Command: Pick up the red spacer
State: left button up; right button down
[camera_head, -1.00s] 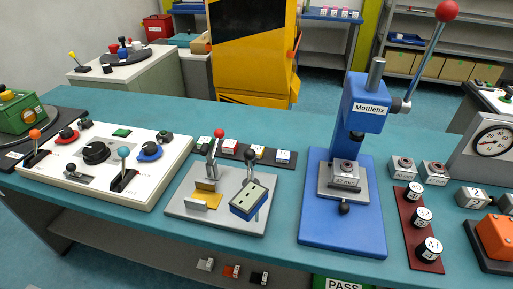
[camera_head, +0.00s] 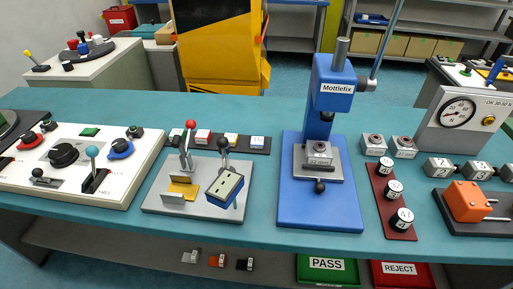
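A small block with a red face and a pale label (camera_head: 203,136), which looks like the red spacer, sits on a dark strip rack (camera_head: 270,148) on the teal bench. The rack is behind the grey gate fixture plate (camera_head: 215,210), and the fixture's red-knobbed lever (camera_head: 190,125) rises close to the left of the red block. Neither of my grippers is in view.
A blue Mottlefix press (camera_head: 330,85) stands right of the rack. A white control panel (camera_head: 130,140) lies to the left. Small blocks, one orange-red (camera_head: 216,260), sit on the lower shelf near green PASS (camera_head: 328,270) and red REJECT (camera_head: 402,274) bins.

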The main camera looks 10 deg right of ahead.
aim_at(202, 136)
jog(key=i+j+z, duration=0.15)
jog(key=z, duration=0.2)
jog(key=i+j+z, duration=0.2)
jog(key=z, duration=0.15)
